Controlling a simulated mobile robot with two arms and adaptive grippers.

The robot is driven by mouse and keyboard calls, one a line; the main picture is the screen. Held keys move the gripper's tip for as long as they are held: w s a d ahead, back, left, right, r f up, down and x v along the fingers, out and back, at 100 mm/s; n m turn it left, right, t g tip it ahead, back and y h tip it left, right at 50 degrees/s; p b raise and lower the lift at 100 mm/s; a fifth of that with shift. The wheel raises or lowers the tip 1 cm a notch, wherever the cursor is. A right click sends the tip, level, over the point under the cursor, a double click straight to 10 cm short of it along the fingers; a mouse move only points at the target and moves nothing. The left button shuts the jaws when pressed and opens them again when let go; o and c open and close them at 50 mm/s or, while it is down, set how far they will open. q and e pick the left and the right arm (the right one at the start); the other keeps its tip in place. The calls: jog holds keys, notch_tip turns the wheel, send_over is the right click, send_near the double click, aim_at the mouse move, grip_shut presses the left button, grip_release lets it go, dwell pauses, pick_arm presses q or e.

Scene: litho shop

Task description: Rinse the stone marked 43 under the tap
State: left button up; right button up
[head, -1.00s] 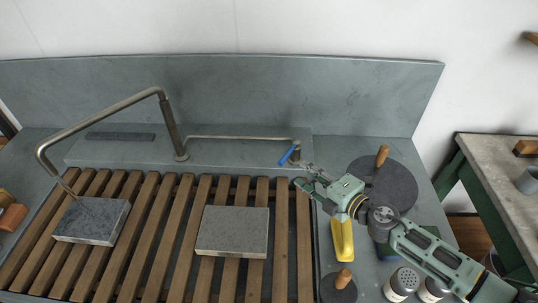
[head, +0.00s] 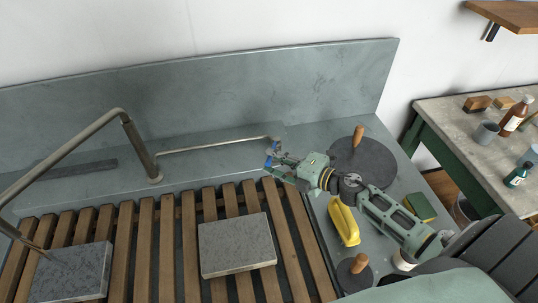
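Two grey stones lie on the slatted wooden rack, a left stone (head: 72,274) and a middle stone (head: 237,246). I cannot read a 43 on either. The tap's bent metal spout (head: 75,145) reaches over the left stone, its tip close above it. I cannot make out running water. The tap's blue lever (head: 268,163) is at the right end of a thin pipe (head: 215,146). My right gripper (head: 274,164) is at the lever, its fingers beside the blue part. Whether they are closed on it is unclear. My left gripper is not in view.
Right of the rack (head: 160,240) lie a yellow object (head: 345,222), a large dark disc with a wooden knob (head: 365,165), a smaller one (head: 354,275) and a green-yellow block (head: 420,208). A side table (head: 450,125) with bottles stands at the right.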

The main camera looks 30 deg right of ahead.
jog(key=x, duration=0.2)
jog(key=shift+w+a, duration=0.15)
jog(key=shift+a, duration=0.05)
grip_shut()
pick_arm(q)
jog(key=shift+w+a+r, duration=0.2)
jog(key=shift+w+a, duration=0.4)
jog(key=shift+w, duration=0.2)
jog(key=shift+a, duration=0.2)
pick_arm(e)
jog(key=shift+f, duration=0.1)
